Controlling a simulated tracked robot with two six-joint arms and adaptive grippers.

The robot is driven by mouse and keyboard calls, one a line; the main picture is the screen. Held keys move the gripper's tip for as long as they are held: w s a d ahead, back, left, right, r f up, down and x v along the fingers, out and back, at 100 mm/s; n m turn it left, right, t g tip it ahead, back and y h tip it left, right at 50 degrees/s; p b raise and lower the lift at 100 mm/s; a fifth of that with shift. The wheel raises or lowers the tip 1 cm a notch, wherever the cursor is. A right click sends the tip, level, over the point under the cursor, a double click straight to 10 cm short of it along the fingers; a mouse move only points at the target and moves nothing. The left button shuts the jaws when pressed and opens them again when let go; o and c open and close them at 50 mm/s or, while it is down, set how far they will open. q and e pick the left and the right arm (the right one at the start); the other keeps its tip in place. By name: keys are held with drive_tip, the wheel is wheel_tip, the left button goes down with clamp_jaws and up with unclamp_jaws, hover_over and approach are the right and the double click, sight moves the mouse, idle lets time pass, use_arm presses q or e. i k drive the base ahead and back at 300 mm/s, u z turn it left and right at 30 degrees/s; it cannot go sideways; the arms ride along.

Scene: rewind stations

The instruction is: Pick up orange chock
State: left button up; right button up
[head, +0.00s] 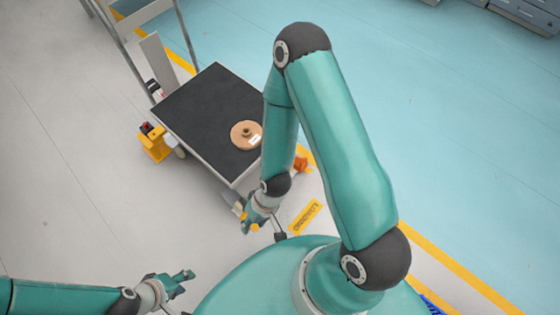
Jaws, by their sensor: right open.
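An orange object (300,164), which looks like the orange chock, is on the floor by the right side of a cart (195,105). It is partly hidden behind my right arm. My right gripper (254,221) is open, low in front of the cart's near corner, to the left of and nearer than the orange object, and apart from it. Small yellow-orange patches show at its fingers; I cannot tell what they belong to. My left gripper (183,281) is at the lower left, away from the cart. Its fingers are too small to judge.
A tan disc (246,134) with a white label lies on the cart's dark top. A yellow device (154,143) stands at the cart's left side. A yellow floor label (306,216) lies right of my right gripper. Open floor extends left and right.

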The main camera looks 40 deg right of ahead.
sight(297, 160)
drive_tip(key=u, duration=0.95)
drive_tip(key=i, duration=0.45)
drive_tip(key=z, duration=2.6)
drive_tip(key=k, duration=0.55)
drive_tip(key=z, duration=0.2)
drive_tip(key=i, duration=0.55)
drive_tip(key=u, duration=0.1)
